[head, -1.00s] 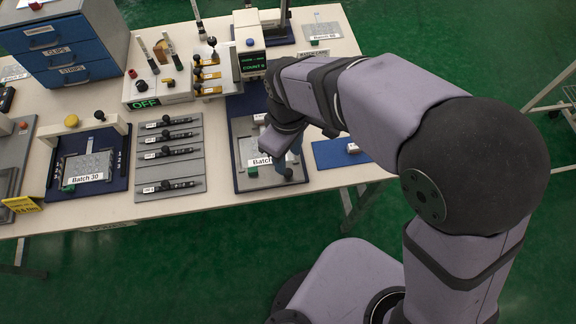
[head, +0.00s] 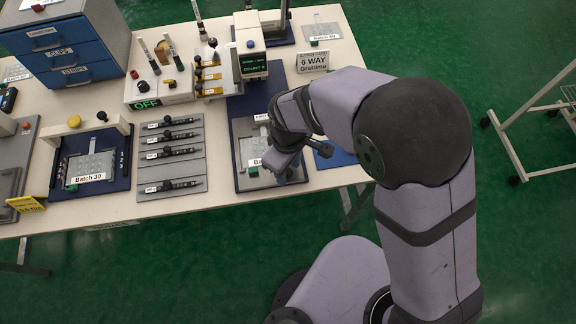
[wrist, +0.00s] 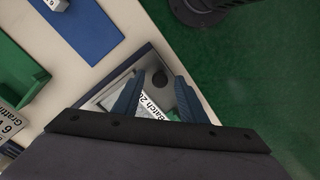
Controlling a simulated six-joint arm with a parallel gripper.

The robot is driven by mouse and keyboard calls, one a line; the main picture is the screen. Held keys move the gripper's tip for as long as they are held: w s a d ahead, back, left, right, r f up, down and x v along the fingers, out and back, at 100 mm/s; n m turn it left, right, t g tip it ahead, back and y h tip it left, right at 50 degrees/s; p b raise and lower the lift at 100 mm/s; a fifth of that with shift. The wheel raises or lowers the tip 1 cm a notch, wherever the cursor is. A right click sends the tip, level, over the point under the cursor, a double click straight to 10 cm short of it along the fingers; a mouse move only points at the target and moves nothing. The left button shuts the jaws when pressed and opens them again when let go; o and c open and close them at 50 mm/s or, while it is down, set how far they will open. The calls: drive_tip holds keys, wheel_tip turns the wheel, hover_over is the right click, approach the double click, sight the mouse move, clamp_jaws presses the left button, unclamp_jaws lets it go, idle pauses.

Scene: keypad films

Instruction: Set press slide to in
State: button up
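The press (head: 250,52), with a green lit "COUNT" display, stands at the back of the bench. A dark blue track (head: 248,100) runs forward from it. A grey slide plate (head: 241,132) with a "Batch" label lies at the track's front end, out from under the press. My gripper (head: 284,172) hangs over the plate's front right part and hides some of it. In the wrist view, my gripper (wrist: 157,97) is open, its blue fingers apart over the plate. A round black knob (wrist: 160,79) shows between and beyond the fingertips. Contact with it cannot be told.
Left of the track is a grey panel (head: 170,160) with several black sliders. A blue mat (head: 338,157) lies right of the plate, and a "6 WAY" sign (head: 312,62) stands farther back.

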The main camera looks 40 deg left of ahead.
clamp_jaws()
drive_tip(key=w+a, duration=0.8)
drive_tip(key=shift+r, duration=0.1)
drive_tip(key=shift+w+a, duration=0.1)
drive_tip(key=shift+o, duration=0.4)
unclamp_jaws()
wheel_tip(320, 180, up, 7)
drive_tip(key=b, duration=0.1)
drive_tip(key=shift+r+b, duration=0.15)
drive_tip(key=shift+b, duration=0.2)
